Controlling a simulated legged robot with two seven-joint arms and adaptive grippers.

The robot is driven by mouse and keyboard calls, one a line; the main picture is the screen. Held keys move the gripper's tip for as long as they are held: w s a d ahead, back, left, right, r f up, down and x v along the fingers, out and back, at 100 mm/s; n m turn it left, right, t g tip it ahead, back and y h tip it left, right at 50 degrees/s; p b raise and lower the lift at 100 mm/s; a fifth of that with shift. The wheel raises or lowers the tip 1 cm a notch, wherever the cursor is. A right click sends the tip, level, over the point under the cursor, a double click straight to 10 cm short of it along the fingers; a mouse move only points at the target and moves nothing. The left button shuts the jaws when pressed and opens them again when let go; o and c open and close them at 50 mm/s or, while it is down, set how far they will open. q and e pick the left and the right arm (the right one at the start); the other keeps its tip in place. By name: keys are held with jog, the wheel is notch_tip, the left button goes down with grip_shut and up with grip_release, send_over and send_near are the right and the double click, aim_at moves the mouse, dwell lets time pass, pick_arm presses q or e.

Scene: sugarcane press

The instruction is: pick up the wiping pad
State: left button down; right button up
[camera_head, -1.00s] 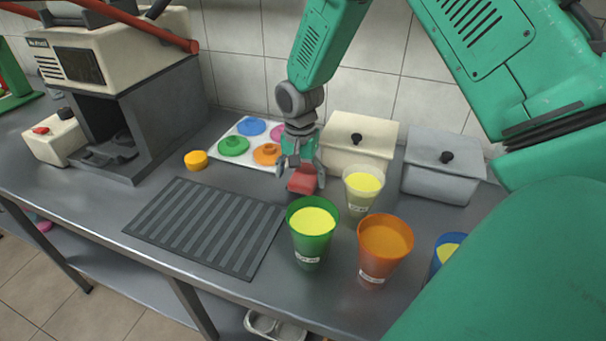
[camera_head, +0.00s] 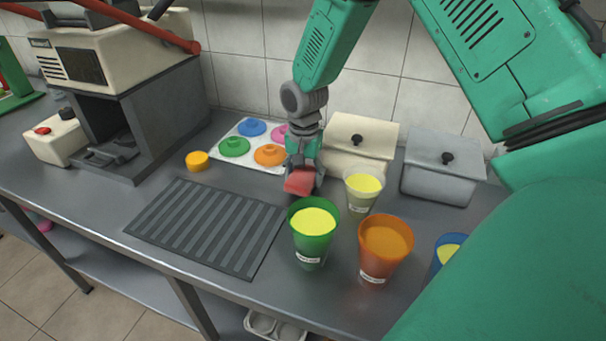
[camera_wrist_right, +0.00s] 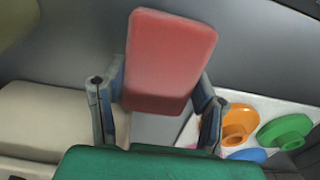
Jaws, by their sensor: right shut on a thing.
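The wiping pad (camera_head: 299,181) is a small red block in the head view, behind the green cup. In the right wrist view the red pad (camera_wrist_right: 168,60) fills the space between the two fingers. My right gripper (camera_head: 302,176) is shut on it, one finger on each side; it also shows in the right wrist view (camera_wrist_right: 162,95). The pad looks close to the counter, but I cannot tell how far above it is. My left gripper is not in view.
A green cup (camera_head: 312,244), an orange cup (camera_head: 374,269) and a pale cup (camera_head: 361,200) stand close in front and right. A ribbed mat (camera_head: 182,200) lies left. A tray of coloured lids (camera_head: 262,128) lies behind left.

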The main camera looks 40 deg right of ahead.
aim_at(305, 172)
jog(key=shift+w+r, duration=0.1)
jog(key=shift+r, duration=0.4)
jog(key=r, duration=0.3)
jog(key=r+p, duration=0.1)
jog(key=r, duration=0.1)
jog(key=shift+d+r, duration=0.2)
jog(key=shift+r, duration=0.2)
jog(key=w+a, duration=0.1)
jog(key=a, duration=0.5)
jog(key=w+a, duration=0.1)
jog(key=a, duration=0.6)
jog(key=w+a, duration=0.2)
jog(key=a, duration=0.4)
jog(key=shift+a, duration=0.2)
jog(key=o, duration=0.4)
jog(key=shift+c, duration=0.2)
jog(key=c, duration=0.5)
jog(key=shift+o, duration=0.2)
jog(key=shift+s+f, duration=0.1)
